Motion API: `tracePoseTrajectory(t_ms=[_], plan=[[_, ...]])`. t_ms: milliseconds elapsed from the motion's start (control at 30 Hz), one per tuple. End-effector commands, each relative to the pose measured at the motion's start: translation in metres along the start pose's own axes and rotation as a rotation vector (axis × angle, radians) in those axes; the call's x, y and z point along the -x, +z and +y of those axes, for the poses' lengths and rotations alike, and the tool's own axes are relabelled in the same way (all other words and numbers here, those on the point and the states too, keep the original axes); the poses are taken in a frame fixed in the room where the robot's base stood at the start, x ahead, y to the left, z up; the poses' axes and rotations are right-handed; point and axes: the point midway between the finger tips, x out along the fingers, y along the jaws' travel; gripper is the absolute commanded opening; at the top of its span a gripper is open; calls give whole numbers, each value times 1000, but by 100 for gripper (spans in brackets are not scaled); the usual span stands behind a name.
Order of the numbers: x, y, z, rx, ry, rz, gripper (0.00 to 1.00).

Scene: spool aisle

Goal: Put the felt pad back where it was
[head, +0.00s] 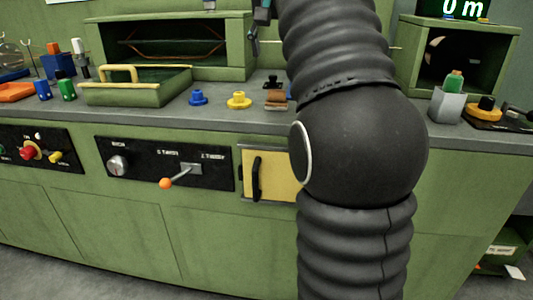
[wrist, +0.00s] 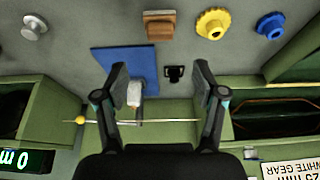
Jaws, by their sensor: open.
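A flat blue square (wrist: 135,60) lies on the grey worktop in the wrist view and looks most like the felt pad, though I cannot tell its material. My arm hides that area in the head view. My gripper (wrist: 161,70) is open, with its fingers spread and nothing clasped. Its left finger overlaps the blue square in the picture; the square seems to lie beyond the fingertips. A small white piece (wrist: 133,94) shows between the fingers, near a thin rod (wrist: 160,122) with a yellow ball end. In the head view my gripper is mostly hidden behind my arm.
A brown block (wrist: 159,25), a yellow knob (wrist: 212,23) and a blue knob (wrist: 270,25) stand near the square. A small black item (wrist: 175,73) lies beside it. Green cabinets (head: 460,62) flank the rod. A green tray (head: 135,92) stands on the left.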

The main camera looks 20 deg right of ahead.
Motion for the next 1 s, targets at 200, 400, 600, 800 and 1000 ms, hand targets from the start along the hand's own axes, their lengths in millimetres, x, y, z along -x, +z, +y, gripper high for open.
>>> tracePoseTrajectory(t_ms=[200, 400, 600, 800, 1000], plan=[[-1, 13, -2, 29, -11, 3, 70], [-12, 66, -9, 137, -56, 17, 70], [-38, 135, -11, 252, -109, 37, 70], [-76, 214, -6, 359, -163, 58, 70], [-126, 296, 5, 455, -212, 78, 70]])
